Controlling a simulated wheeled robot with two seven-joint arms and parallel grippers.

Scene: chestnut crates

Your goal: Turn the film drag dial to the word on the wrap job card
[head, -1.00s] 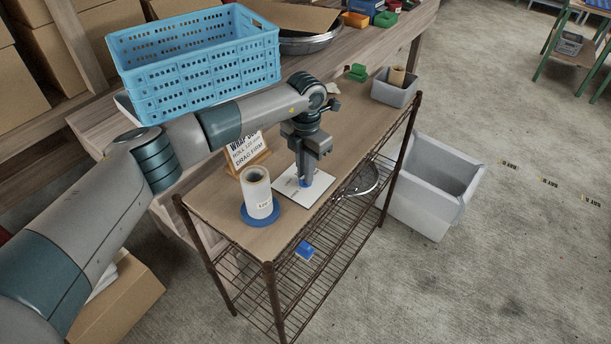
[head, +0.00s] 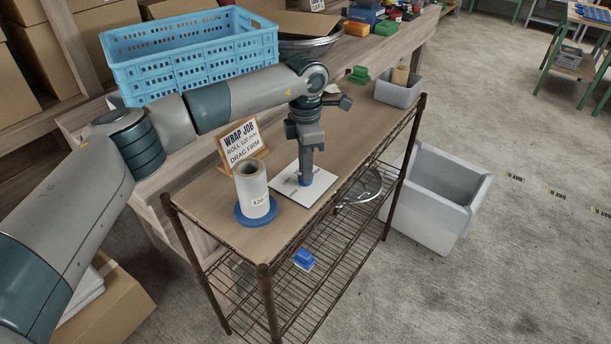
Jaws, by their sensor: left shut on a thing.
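The wrap job card (head: 240,145) stands on a wooden holder at the back of the cart top and reads "WRAP JOB, ROLL 120 mm, DRAG FIRM". A white plate (head: 322,186) lies flat on the cart top in front of it. My left gripper (head: 305,178) points down over the plate and is shut on the film drag dial (head: 305,182), of which only a bit of blue shows at the fingertips. The dial's pointer and most plate lettering are hidden or too small to read. My right gripper is not in view.
A white film roll (head: 252,185) stands on a blue disc left of the plate. A grey bin (head: 397,94) and a green object (head: 359,74) sit at the cart's far end. Blue crates (head: 195,60) stand on the bench behind. A large grey tub (head: 432,200) is on the floor at right.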

